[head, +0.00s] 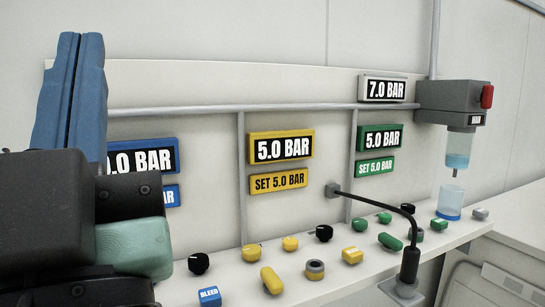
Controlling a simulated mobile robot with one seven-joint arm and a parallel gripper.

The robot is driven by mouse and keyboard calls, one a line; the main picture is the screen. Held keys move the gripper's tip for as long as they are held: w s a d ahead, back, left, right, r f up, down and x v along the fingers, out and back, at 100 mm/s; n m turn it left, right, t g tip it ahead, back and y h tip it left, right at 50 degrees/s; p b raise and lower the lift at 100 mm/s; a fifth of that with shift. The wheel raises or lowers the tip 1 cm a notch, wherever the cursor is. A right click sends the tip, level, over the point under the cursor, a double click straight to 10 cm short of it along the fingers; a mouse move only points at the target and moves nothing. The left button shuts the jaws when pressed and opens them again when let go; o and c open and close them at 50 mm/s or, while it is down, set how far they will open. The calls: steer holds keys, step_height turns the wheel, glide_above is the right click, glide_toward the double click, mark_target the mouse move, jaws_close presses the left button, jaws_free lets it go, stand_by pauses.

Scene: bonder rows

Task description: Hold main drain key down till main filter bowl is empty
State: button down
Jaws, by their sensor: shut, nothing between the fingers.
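The main filter bowl (458,150) is clear and hangs under a dark grey unit at the right, with blue liquid in its lower part. A clear cup (450,203) stands below its dark spout with blue liquid in the bottom. A small grey key (480,214) sits on the panel just right of the cup; it may be the main drain key, but its label is too small to read. My gripper (82,42) is at the far left with its blue fingers pointing up, shut and empty, far from the bowl and keys.
A black bent stalk (410,225) rises from the panel's front edge, left of the cup. Several knobs and coloured keys line the sloped panel, including a blue BLEED key (209,296) and a green key (439,224). The main display (383,88) reads 7.0 BAR.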

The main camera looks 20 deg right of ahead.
step_height(320, 180, up, 22)
steer(key=p, duration=1.9)
steer(key=shift+r+p, duration=0.2)
steer(key=shift+p, duration=0.2)
steer(key=shift+d, duration=0.1)
